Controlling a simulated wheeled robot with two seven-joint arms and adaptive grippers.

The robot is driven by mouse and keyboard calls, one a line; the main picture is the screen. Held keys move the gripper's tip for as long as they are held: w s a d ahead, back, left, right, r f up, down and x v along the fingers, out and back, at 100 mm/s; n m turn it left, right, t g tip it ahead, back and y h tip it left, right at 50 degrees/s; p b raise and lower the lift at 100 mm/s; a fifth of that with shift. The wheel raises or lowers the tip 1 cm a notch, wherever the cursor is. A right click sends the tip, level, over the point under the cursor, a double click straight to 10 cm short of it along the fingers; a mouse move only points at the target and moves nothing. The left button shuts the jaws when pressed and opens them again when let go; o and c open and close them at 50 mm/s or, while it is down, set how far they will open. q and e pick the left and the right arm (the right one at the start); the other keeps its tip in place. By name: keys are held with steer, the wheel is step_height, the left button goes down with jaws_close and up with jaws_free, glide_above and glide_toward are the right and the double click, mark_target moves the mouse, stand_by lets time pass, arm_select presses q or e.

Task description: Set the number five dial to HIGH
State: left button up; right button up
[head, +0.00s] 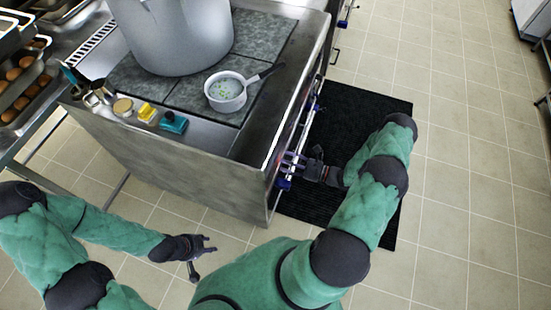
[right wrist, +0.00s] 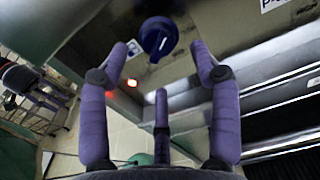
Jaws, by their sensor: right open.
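A dark blue dial (right wrist: 158,38) on the stove's front panel shows in the right wrist view, between my right gripper's (right wrist: 165,50) spread purple fingers. The fingers are open around it with gaps on both sides; contact is not visible. In the head view my right gripper (head: 298,165) is at the stove front near a blue dial (head: 284,183), partly covering the panel. Which number the dial bears is not readable. Part of a white label (right wrist: 303,8) shows at the top right. My left gripper (head: 203,254) is open and empty, low in front of the stove's side.
The stove (head: 190,180) carries a large stockpot (head: 180,35), a small saucepan (head: 226,95), and yellow and teal items at its near edge. A black mat (head: 350,115) lies along its front. Trays of eggs stand at left. Tiled floor at right is clear.

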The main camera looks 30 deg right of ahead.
steer(key=shift+x, duration=2.4)
steer(key=c, duration=1.1)
